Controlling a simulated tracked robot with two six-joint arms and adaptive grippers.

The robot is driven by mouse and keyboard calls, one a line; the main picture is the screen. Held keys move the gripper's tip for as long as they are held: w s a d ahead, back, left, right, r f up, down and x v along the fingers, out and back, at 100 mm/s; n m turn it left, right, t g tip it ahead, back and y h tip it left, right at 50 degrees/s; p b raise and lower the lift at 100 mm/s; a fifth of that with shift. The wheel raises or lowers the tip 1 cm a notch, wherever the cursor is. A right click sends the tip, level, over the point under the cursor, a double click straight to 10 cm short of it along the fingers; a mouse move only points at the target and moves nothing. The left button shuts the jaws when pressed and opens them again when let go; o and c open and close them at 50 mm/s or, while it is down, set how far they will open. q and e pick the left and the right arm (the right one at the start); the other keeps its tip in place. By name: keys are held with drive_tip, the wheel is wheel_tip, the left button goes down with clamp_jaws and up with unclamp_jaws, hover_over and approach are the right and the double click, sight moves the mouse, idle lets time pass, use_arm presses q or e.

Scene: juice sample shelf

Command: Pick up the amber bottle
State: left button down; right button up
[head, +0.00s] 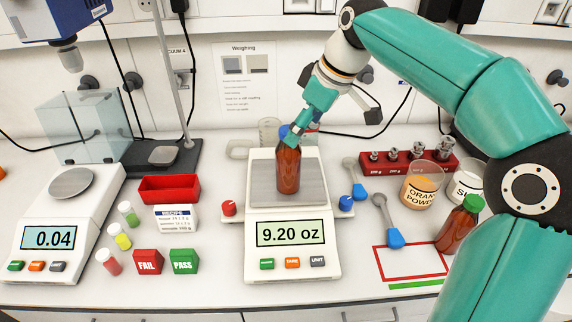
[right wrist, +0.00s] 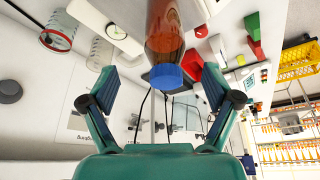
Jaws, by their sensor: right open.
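An amber bottle (head: 288,168) with a blue cap stands upright on the pan of the middle scale (head: 292,250), whose display reads 9.20 oz. In the right wrist view the bottle (right wrist: 166,30) reaches down from the top edge, its blue cap (right wrist: 167,77) toward my gripper. My right gripper (head: 296,132) is at the height of the cap in the head view and partly hides it. In the right wrist view its two fingers stand wide apart with the cap in the gap between them, and no finger visibly touches it. My left gripper is out of view.
A second amber bottle (head: 458,228) with a green cap stands at the right beside a red outlined rectangle (head: 411,277). Blue scoops, labelled powder jars and a red weight block (head: 408,166) are nearby. A red tray (head: 169,189), vials and another scale (head: 60,235) lie left.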

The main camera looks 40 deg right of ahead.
sight(288, 152)
drive_tip(key=x, duration=0.3)
drive_tip(key=shift+a+x, duration=0.15)
drive_tip(key=shift+x, duration=1.2)
drive_tip(key=shift+a+x, duration=0.1)
drive_tip(key=shift+x, duration=1.25)
drive_tip(key=shift+r, duration=0.1)
drive_tip(key=c, duration=1.6)
drive_tip(key=shift+r, duration=0.1)
